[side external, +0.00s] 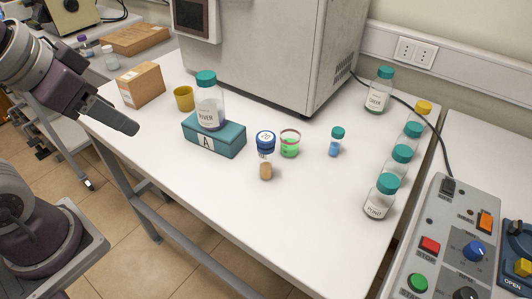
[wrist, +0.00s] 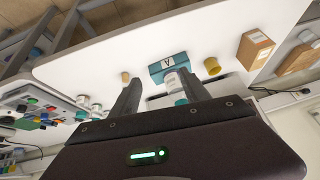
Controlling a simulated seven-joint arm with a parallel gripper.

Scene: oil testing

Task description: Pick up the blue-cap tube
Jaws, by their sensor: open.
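The blue-cap tube (side external: 265,165) stands upright on the white table, with a dark blue cap, a white label and tan contents. It is right of the teal box marked A. In the wrist view a small tan piece, probably this tube (wrist: 125,76), shows at the tip of the left finger, which partly hides it. My gripper (side external: 128,126) hangs at the upper left in the side view, well apart from the tube. In the wrist view my gripper (wrist: 157,74) is open, its two fingers spread with nothing held between them.
The teal box (side external: 214,136) bears a large jar (side external: 209,108). A green-filled beaker (side external: 290,146) stands close beside the tube, and a small blue vial (side external: 335,146) farther right. A yellow cup (side external: 183,98) and cardboard box (side external: 140,85) are left. The table's front is clear.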

